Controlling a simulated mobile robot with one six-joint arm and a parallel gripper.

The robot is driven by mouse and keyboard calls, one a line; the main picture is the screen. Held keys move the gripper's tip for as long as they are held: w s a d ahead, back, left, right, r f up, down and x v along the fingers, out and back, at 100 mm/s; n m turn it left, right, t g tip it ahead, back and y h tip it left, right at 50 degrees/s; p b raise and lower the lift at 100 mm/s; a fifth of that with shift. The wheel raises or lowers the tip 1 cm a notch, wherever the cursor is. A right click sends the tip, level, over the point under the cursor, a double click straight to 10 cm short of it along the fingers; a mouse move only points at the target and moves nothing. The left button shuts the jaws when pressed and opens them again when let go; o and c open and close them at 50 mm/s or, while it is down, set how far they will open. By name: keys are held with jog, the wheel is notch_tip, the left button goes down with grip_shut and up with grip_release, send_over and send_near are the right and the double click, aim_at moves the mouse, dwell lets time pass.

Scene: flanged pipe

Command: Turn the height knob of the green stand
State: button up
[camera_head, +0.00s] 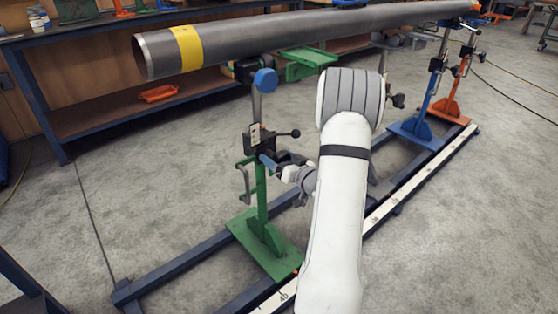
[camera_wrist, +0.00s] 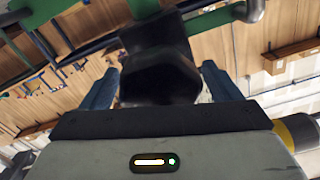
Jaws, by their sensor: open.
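The green stand (camera_head: 262,205) stands at the front left of the rail frame, with a green base plate and a grey upper post. A dark clamp block (camera_head: 262,143) with a black-tipped lever sits partway up it. My gripper (camera_head: 270,161) is at this block, partly hidden by my arm. In the wrist view, its two blue fingers (camera_wrist: 158,85) are open, one on each side of a dark faceted knob (camera_wrist: 160,78). Small gaps show between the knob and the fingers. The knob cannot be clearly made out in the head view.
A long grey pipe (camera_head: 330,27) with a yellow band lies across the stands above my gripper. Blue (camera_head: 420,128) and orange (camera_head: 449,108) stands are farther right. A workbench (camera_head: 110,38) is behind.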

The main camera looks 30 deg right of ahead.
jog(key=shift+w, duration=0.1)
jog(key=c, duration=1)
jog(key=shift+r+m+p, duration=0.1)
jog(key=shift+m+p, duration=0.3)
jog(key=shift+p, duration=0.15)
jog(key=shift+r+m+p, duration=0.1)
jog(key=shift+m+p, duration=0.8)
jog(key=shift+m, duration=0.1)
jog(key=shift+d+f+m+p, duration=0.1)
jog(key=shift+f+m+p, duration=0.1)
jog(key=shift+m+p, duration=1.6)
jog(key=shift+m, duration=0.4)
